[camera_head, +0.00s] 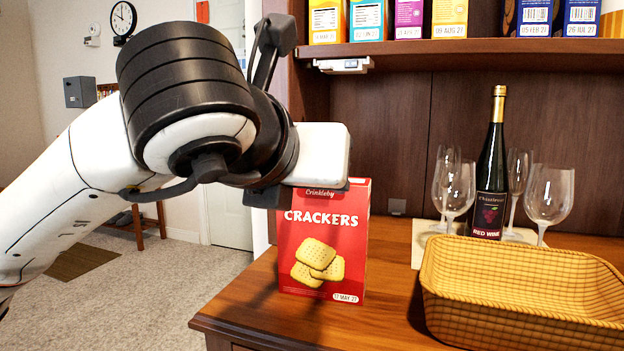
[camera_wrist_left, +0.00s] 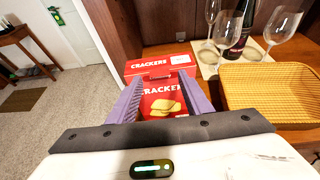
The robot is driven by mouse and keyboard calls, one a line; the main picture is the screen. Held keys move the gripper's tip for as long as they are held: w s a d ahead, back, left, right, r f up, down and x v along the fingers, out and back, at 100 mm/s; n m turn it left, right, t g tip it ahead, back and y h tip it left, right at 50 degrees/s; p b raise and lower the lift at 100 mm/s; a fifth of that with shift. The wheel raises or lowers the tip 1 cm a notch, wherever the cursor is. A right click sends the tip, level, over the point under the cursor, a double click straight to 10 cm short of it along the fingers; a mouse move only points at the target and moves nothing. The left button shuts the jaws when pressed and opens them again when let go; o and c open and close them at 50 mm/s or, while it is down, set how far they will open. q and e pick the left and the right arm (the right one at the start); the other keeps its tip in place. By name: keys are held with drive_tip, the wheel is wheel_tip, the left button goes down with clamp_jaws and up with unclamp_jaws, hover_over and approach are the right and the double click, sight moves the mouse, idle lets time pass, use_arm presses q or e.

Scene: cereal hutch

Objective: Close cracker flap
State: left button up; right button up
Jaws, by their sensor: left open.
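The red cracker box (camera_head: 322,243) stands upright on the wooden counter, its front facing me. My left gripper (camera_head: 308,170) is right over its top edge in the head view and hides the flap there. In the left wrist view, the box front (camera_wrist_left: 166,98) shows between the two purple fingers of my left gripper (camera_wrist_left: 160,88), which are spread apart and hold nothing. Beyond it, a red panel with "CRACKERS" lettering (camera_wrist_left: 150,63) shows at the box top. I cannot tell how far the flap is folded. My right gripper is not in view.
A yellow woven basket (camera_head: 520,285) sits at the right front of the counter (camera_head: 385,325). Behind it stand a wine bottle (camera_head: 491,165) and several glasses (camera_head: 549,193). A shelf (camera_head: 480,52) with boxes runs above. The counter's left edge is close to the box.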

use_arm(q)
drive_tip(key=p+v, duration=0.1)
drive_tip(key=v, duration=0.8)
